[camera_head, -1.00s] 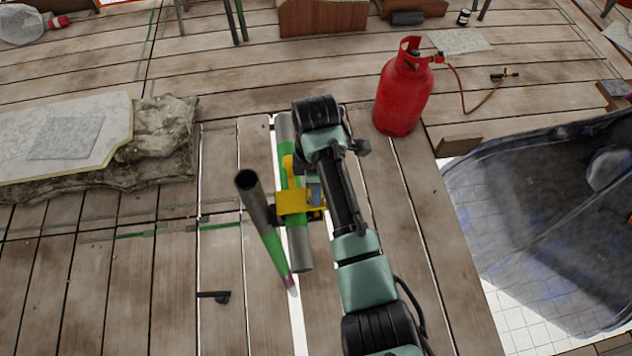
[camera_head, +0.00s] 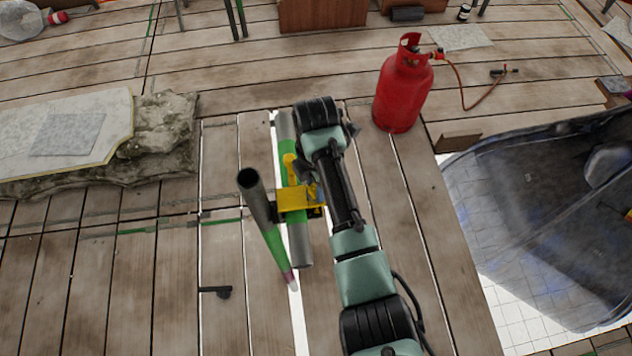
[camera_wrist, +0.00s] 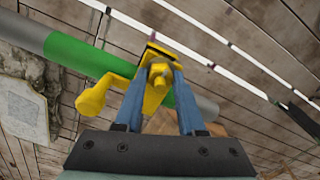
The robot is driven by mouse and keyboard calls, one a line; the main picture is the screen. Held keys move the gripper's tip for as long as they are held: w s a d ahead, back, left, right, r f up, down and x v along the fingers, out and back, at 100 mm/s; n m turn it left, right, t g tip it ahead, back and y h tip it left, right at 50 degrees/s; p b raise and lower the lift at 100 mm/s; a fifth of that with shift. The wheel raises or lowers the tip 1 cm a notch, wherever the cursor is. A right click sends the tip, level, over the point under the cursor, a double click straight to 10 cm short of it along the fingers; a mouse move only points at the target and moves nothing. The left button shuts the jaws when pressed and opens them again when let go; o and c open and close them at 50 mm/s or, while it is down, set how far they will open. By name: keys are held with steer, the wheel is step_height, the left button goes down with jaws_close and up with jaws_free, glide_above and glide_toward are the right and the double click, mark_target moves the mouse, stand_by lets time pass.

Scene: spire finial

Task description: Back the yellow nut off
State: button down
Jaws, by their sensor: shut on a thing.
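A yellow clamp (camera_head: 296,198) sits on an upright grey and green tube (camera_head: 298,245), beside a second, tilted grey and green tube (camera_head: 256,200). In the wrist view, the yellow nut (camera_wrist: 161,72) shows between the blue fingertips of my gripper (camera_wrist: 160,75). My gripper is shut on the nut, with a finger on each side of it. A yellow arm with a rounded end (camera_wrist: 92,100) reaches left from the clamp in the wrist view. In the head view, my gripper (camera_head: 316,192) meets the clamp from the right, and my arm hides the nut.
A red gas cylinder (camera_head: 402,95) with a hose stands behind to the right. A dark tub (camera_head: 550,220) lies at the right. A stone slab (camera_head: 70,135) lies at the left. A small black tool (camera_head: 218,292) lies on the planks, which have white gaps between them.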

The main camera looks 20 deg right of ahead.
steer(key=c, duration=0.5)
jaws_free()
step_height(320, 180, up, 13)
steer(key=p, duration=0.2)
stand_by(0.6)
